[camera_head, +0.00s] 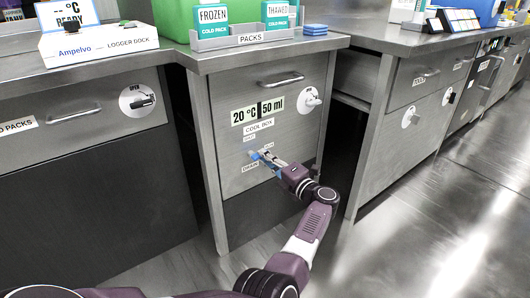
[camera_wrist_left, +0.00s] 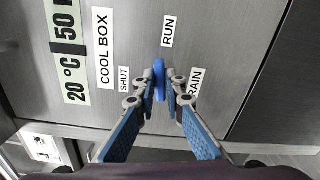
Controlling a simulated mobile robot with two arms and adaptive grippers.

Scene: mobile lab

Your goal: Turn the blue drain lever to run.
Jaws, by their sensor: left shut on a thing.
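The blue drain lever (camera_head: 253,154) is on the front of the grey cool box cabinet (camera_head: 228,90). In the left wrist view the lever (camera_wrist_left: 159,75) is a narrow blue piece, its long axis roughly in line with the RUN label (camera_wrist_left: 168,31). The SHUT label (camera_wrist_left: 124,79) and the partly covered DRAIN label (camera_wrist_left: 196,83) lie on either side of it. My left gripper (camera_head: 262,157) is shut on the lever, with a fingertip on each side in the left wrist view (camera_wrist_left: 160,85). The lever's pivot is hidden. My right gripper is not in view.
Above the lever are the 20 °C and 50 ml displays (camera_head: 258,111), a round knob (camera_head: 312,100) and a drawer handle (camera_head: 281,79). Cold packs (camera_head: 212,20) stand in a rack on top. A neighbouring cabinet (camera_head: 385,135) stands to the right, with open floor (camera_head: 440,220) in front.

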